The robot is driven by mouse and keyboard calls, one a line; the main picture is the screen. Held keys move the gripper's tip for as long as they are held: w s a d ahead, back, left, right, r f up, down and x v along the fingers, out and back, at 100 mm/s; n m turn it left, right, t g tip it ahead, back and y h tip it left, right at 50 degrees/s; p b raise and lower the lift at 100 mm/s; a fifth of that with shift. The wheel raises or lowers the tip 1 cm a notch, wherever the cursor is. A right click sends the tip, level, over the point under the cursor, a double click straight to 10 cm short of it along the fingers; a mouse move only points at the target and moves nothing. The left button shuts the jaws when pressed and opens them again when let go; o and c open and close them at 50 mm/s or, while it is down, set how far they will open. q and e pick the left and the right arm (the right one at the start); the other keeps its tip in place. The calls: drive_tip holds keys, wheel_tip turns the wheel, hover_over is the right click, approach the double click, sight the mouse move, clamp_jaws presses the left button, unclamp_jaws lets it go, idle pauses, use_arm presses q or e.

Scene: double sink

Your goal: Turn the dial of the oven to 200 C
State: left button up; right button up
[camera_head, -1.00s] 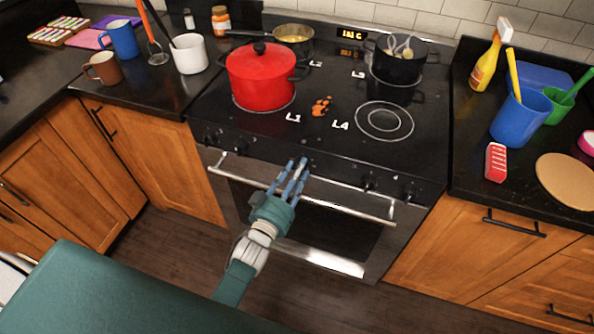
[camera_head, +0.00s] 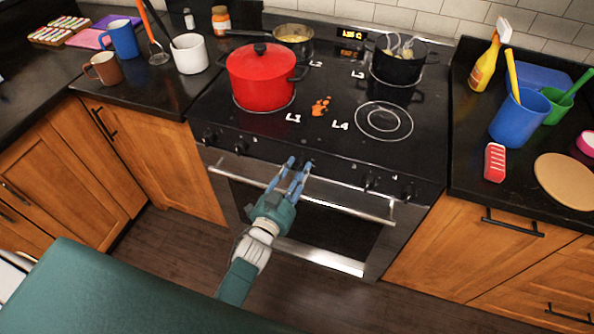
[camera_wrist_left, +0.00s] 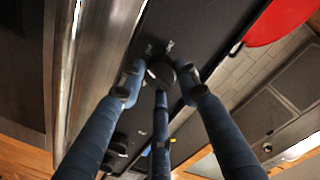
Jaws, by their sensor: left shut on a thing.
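The oven (camera_head: 335,232) stands in the middle of the head view, with a row of dark knobs along its front panel. Its dial (camera_wrist_left: 161,70) shows in the left wrist view between my fingertips; in the head view the fingers largely cover it. My left gripper (camera_head: 298,165) reaches up to the panel above the door handle, and its blue fingers are shut around the dial. The left gripper (camera_wrist_left: 162,78) also shows in its wrist view. An orange display (camera_head: 351,34) at the back of the stove shows a reading ending in C, too small to read surely. My right gripper is out of view.
The oven handle (camera_head: 340,205) runs just below the knobs, close to my left gripper. A red pot (camera_head: 262,75), a black pot (camera_head: 398,65) and a pan (camera_head: 293,38) stand on the stove. The front right ring (camera_head: 384,121) is bare.

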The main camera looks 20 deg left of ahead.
use_arm(q)
drive_tip(key=shift+r+m, duration=0.3)
drive_tip(key=shift+m, duration=0.5)
drive_tip(key=shift+w, duration=0.1)
drive_tip(key=o, duration=1.1)
drive_tip(key=shift+d, duration=0.1)
drive_tip(key=shift+o, duration=0.2)
drive_tip(key=shift+f, duration=0.2)
drive_tip(key=shift+s, duration=0.5)
drive_tip(key=s, duration=1.1)
drive_tip(key=shift+a+r, duration=0.4)
drive_tip(key=shift+a, duration=0.05)
